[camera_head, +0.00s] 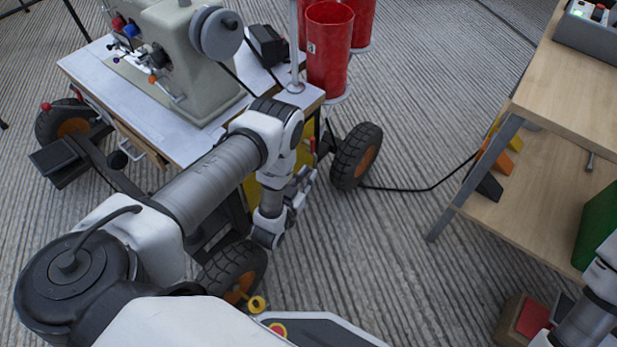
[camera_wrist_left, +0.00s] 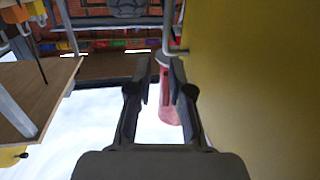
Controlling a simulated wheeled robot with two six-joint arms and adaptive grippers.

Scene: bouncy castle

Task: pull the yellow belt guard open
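The yellow belt guard (camera_head: 307,131) shows only in part in the head view, below the right end of the sewing machine table; my left arm hides much of it. In the left wrist view a broad flat yellow panel (camera_wrist_left: 260,80), which looks like the guard, fills the right side. My right gripper is out of view.
The sewing machine (camera_head: 190,60) stands on a wheeled table (camera_head: 88,62) with black tyres (camera_head: 356,157). Red cylinders (camera_head: 330,50) stand at its right end. A wooden shelf unit (camera_head: 545,200) is at the right. A black cable (camera_head: 410,189) crosses the open floor between them.

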